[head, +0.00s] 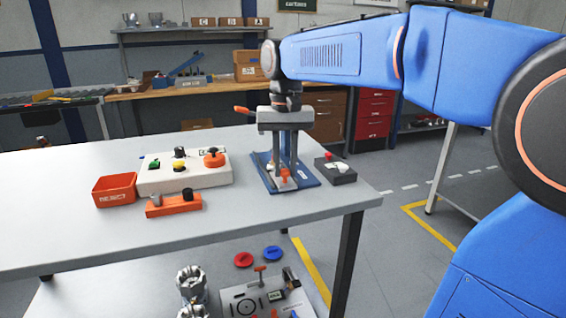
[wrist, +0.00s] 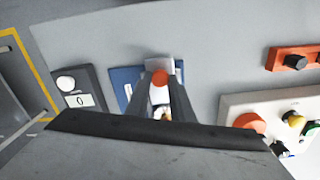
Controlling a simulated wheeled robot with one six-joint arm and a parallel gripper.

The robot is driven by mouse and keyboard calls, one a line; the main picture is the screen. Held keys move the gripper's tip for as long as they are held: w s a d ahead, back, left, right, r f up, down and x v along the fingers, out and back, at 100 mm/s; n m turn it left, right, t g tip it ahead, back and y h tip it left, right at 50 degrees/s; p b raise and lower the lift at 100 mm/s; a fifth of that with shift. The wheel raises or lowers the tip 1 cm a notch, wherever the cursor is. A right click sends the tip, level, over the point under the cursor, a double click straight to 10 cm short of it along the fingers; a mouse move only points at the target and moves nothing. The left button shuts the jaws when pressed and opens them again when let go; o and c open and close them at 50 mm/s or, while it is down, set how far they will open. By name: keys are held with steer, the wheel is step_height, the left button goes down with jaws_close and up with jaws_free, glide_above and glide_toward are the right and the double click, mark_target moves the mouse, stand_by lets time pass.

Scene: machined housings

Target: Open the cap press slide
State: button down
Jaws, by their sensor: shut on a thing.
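The cap press has a blue base (head: 312,181) near the right end of the grey table, and the base also shows in the wrist view (wrist: 125,78). An orange knob (head: 285,173) sits at the front of the press; in the wrist view the knob (wrist: 159,78) is in front of a grey slide plate (wrist: 160,62). My gripper (head: 284,180) points straight down over the press, its two fingers shut on the orange knob. An orange lever handle (head: 243,110) sticks out left, behind my gripper. My gripper hides much of the press body.
A small dark box (head: 337,174) with a red button stands right of the press. The table's front left is clear.

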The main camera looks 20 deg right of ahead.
steer(key=c, duration=1.5)
jaws_free()
steer(key=shift+c, duration=0.2)
steer(key=shift+r, duration=0.1)
step_height(320, 180, up, 17)
steer(key=s+d+f+n+t, duration=0.1)
steer(key=s+d+f, duration=0.1)
steer(key=s+f, duration=0.5)
steer(key=s+d+f+n+t, duration=0.1)
steer(key=s+d+f+t, duration=0.1)
steer(key=s+f, duration=0.6)
steer(key=s+d+f+n+t, duration=0.1)
steer(key=s+d+f, duration=0.2)
steer(key=s+f, duration=0.5)
step_height(320, 180, down, 10)
steer(key=shift+f+t, duration=0.25)
steer(key=shift+t, duration=0.15)
